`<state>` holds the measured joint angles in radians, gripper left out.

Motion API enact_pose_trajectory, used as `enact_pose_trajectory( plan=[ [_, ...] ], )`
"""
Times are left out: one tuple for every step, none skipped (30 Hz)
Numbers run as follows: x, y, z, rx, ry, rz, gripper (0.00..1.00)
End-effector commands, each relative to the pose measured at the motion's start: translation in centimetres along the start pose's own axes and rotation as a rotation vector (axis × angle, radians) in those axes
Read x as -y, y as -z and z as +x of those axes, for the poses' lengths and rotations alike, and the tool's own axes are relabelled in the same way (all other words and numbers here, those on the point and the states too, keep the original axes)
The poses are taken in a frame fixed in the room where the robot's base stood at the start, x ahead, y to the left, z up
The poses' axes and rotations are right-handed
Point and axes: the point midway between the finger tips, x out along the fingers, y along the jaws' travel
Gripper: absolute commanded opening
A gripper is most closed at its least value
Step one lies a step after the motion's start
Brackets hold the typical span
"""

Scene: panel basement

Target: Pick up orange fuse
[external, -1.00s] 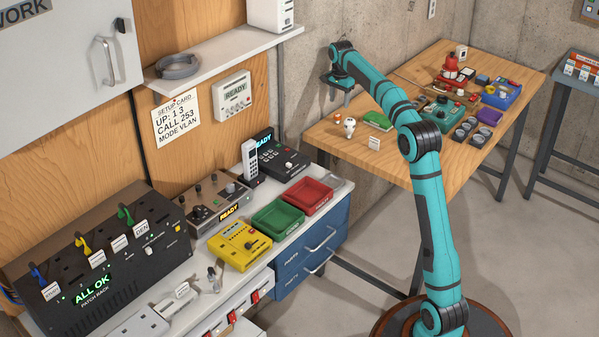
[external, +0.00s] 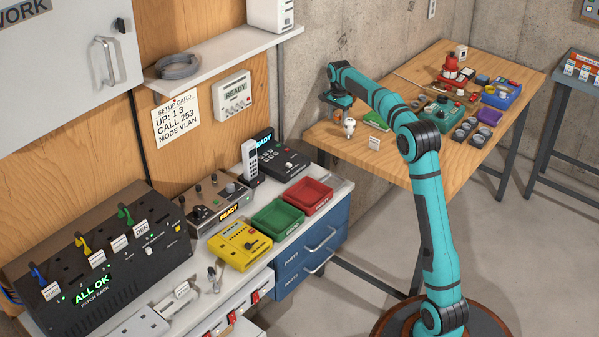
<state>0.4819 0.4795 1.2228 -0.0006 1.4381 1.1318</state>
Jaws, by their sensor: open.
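My gripper (external: 336,112) is open and low over the left end of the wooden table (external: 398,162), pointing down. A small orange and white item stood at this spot in the earlier frame and may be the orange fuse. My gripper now covers it, and I cannot tell whether the jaws are around it or above it. A small white figure-like item (external: 349,127) stands just to the right of my gripper, apart from it.
A small white card (external: 374,143) stands near the table's front edge. The concrete wall is close behind my gripper.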

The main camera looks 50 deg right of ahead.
Motion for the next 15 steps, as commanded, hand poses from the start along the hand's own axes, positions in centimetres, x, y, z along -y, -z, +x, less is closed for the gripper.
enact_pose_trajectory(
  plan=[
    [0.00, 0.00, -0.03, 0.000, 0.000, 0.000, 0.55],
    [0.00, 0.00, -0.03, 0.000, 0.000, 0.000, 0.55],
    [0.00, 0.00, -0.03, 0.000, 0.000, 0.000, 0.53],
    [0.00, 0.00, -0.03, 0.000, 0.000, 0.000, 0.47],
    [0.00, 0.00, -0.03, 0.000, 0.000, 0.000, 0.41],
    [0.00, 0.00, -0.03, 0.000, 0.000, 0.000, 0.33],
    [0.00, 0.00, -0.03, 0.000, 0.000, 0.000, 0.27],
    [0.00, 0.00, -0.04, 0.000, 0.000, 0.000, 0.22],
    [0.00, 0.00, -0.03, 0.000, 0.000, 0.000, 0.14],
    [0.00, 0.00, -0.03, 0.000, 0.000, 0.000, 0.08],
    [0.00, 0.00, -0.03, 0.000, 0.000, 0.000, 0.07],
    [0.00, 0.00, -0.04, 0.000, 0.000, 0.000, 0.07],
    [0.00, 0.00, -0.04, 0.000, 0.000, 0.000, 0.07],
    [0.00, 0.00, -0.04, 0.000, 0.000, 0.000, 0.07],
    [0.00, 0.00, -0.04, 0.000, 0.000, 0.000, 0.07]
  ],
)
